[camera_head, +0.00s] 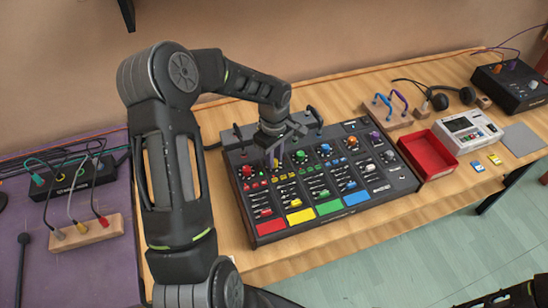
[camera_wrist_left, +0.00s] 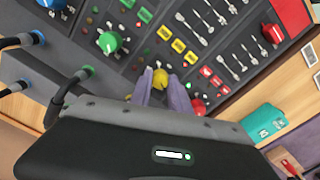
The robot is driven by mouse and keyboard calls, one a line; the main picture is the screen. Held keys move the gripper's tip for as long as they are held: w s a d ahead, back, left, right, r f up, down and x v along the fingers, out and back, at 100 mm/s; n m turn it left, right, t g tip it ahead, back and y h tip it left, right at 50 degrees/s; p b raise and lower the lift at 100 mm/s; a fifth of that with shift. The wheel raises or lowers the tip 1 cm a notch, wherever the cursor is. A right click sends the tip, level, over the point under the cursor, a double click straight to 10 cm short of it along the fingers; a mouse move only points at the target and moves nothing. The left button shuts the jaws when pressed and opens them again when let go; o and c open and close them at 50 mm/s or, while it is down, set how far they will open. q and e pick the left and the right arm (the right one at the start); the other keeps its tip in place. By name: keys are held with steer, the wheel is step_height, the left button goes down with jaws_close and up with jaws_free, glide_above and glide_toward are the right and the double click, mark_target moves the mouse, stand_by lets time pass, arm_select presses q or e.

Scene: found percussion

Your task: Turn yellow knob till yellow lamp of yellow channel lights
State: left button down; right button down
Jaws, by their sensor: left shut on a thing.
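The black mixer console (camera_head: 385,190) lies on the wooden table, with coloured knobs along its channels. My left gripper (camera_head: 277,160) reaches down over its yellow channel and hides most of the yellow knob. In the left wrist view, the yellow knob (camera_wrist_left: 160,78) sits between the fingertips of my left gripper (camera_wrist_left: 165,85), which is shut on it. Yellow buttons (camera_wrist_left: 179,45) run along the same channel, and a yellow pad (camera_head: 300,216) is at its front end. I cannot tell which small lamp is the yellow one or whether it is lit.
The green knob (camera_wrist_left: 109,42) and red knob (camera_wrist_left: 198,106) flank the yellow one. Dark upright handles (camera_head: 316,116) rise at the console's back edge. A red tray (camera_head: 430,155) stands right of the console. A purple mat (camera_head: 110,260) with cabled boxes covers the left.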

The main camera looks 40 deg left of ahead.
arm_select(q)
steer(key=shift+f+m+b, duration=0.1)
steer(key=shift+m+b, duration=0.85)
steer(key=shift+m, duration=0.35)
steer(key=m+b, duration=0.1)
steer(key=m, duration=0.1)
steer(key=shift+m, duration=0.4)
steer(key=m+b, duration=0.1)
steer(key=m, duration=0.1)
steer(key=shift+m, duration=0.3)
steer(key=shift+m+b, duration=0.6)
steer(key=shift+m, duration=1.1)
steer(key=c, duration=1.2)
jaws_free()
steer(key=shift+c, duration=0.2)
